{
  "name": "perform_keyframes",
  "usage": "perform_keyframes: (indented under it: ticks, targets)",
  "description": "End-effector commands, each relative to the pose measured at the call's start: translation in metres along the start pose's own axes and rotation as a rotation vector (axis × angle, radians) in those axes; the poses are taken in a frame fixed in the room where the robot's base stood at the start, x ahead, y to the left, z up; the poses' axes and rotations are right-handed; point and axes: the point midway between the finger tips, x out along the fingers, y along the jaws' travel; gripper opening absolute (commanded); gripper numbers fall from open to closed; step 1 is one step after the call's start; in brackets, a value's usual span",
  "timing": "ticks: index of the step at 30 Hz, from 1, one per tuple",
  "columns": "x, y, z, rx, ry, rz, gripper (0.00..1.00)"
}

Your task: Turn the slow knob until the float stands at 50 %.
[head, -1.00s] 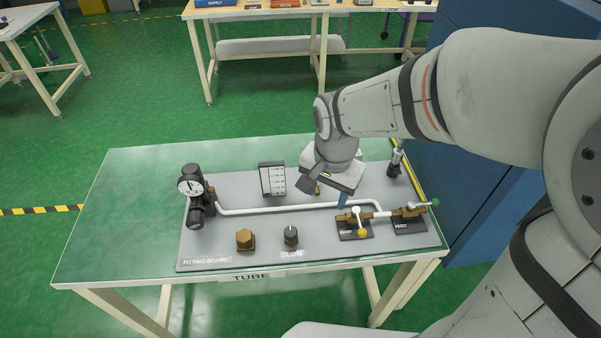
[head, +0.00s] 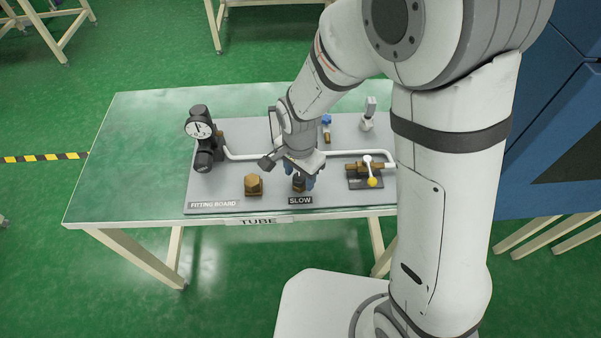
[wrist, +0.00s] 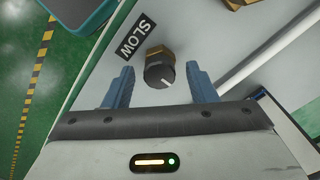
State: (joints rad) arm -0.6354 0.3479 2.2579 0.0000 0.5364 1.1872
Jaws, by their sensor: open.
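The slow knob (wrist: 159,72) is a dark round knob with a white pointer line on a brass base, beside the SLOW label (wrist: 136,38). In the head view the knob (head: 298,187) is partly hidden under my gripper (head: 302,180). In the wrist view my gripper (wrist: 161,88) is open, with one blue finger on each side of the knob and a gap on both sides. The gauge panel with the float (head: 273,122) stands behind my wrist and is mostly hidden, so the float's level cannot be read.
A black regulator with a round dial (head: 199,128) stands at the board's left. A brass hex fitting (head: 254,185) is left of the knob. A valve with a yellow-tipped lever (head: 372,182) is to the right. A white pipe (head: 248,156) runs behind. The table's left side is clear.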

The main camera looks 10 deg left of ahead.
Motion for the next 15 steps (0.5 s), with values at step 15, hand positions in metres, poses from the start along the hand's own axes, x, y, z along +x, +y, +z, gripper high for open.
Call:
perform_keyframes:
  ticks: [15]
  targets:
    - [0.0009,-0.0003,0.0003,-0.001,0.0,-0.001,0.3]
